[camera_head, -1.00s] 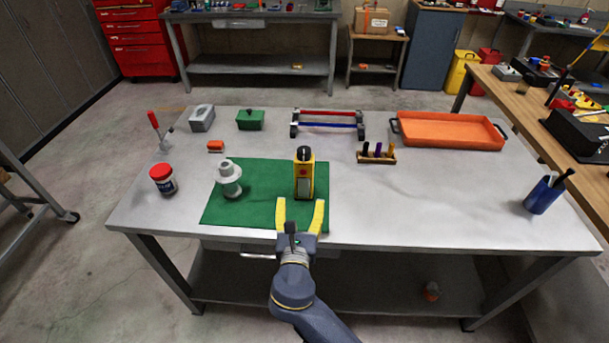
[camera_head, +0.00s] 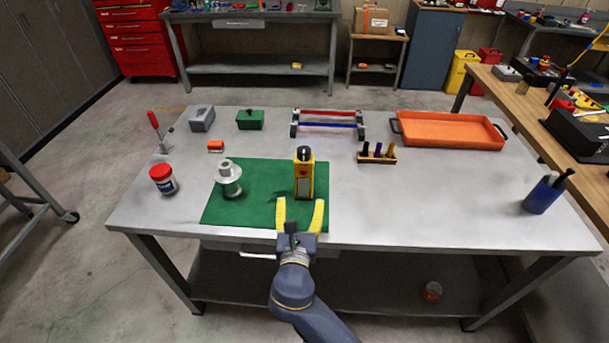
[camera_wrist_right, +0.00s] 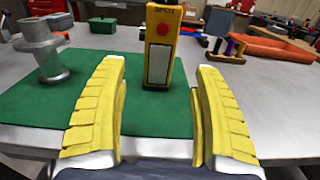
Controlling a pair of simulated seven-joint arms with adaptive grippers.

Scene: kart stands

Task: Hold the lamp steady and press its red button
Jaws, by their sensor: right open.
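The lamp (camera_head: 304,178) is a yellow upright block with a dark top, standing on the green mat (camera_head: 262,205) near the table's front. The right wrist view shows its front face (camera_wrist_right: 158,60), with a white panel and a red button (camera_wrist_right: 162,29) above the panel. My right gripper (camera_head: 301,212) is open and empty, its yellow fingers spread at the mat's front edge. In the right wrist view the lamp stands beyond and between the open fingers (camera_wrist_right: 160,105), apart from them. My left gripper is not in view.
A grey flanged part (camera_head: 229,180) stands on the mat left of the lamp. A red-lidded jar (camera_head: 163,180) is farther left. Behind are a rack with red and blue bars (camera_head: 328,124), a wooden pen holder (camera_head: 377,157) and an orange tray (camera_head: 450,131).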

